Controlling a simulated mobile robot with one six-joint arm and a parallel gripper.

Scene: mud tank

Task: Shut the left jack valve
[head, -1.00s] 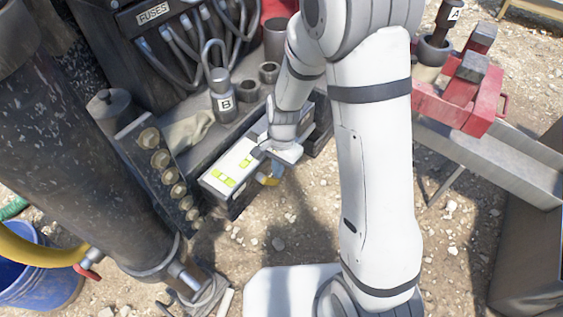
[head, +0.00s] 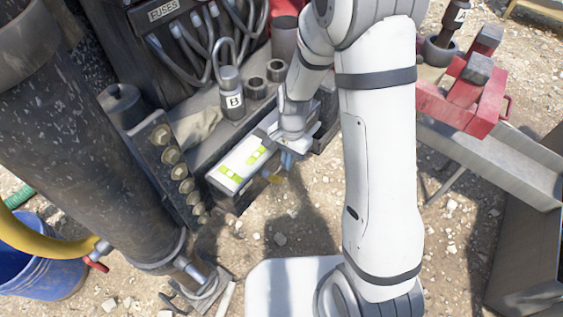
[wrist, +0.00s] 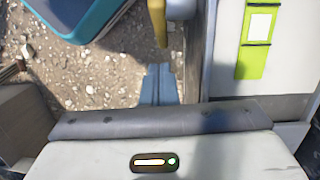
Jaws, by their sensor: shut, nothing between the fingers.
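A white box (head: 243,166) with bright green labels sits on the grey ledge in the head view; its labelled face also shows at the right of the wrist view (wrist: 223,75). A yellow lever-like part (head: 273,177) is beside the box's near edge. It also shows at the top of the wrist view (wrist: 158,22), just beyond my fingertips. I cannot tell for sure whether it is the left jack valve. My gripper (wrist: 160,68) is shut and empty, its blue-grey fingers beside the box. In the head view my gripper (head: 288,158) is partly hidden by my wrist.
A large dark cylinder (head: 85,130) stands at the left, with a red handle (head: 95,264) and yellow hose near its foot. A blue bucket (head: 45,282) is beside it. A padlock-shaped weight marked B (head: 233,100) stands on the ledge. Gravel ground before the box is open.

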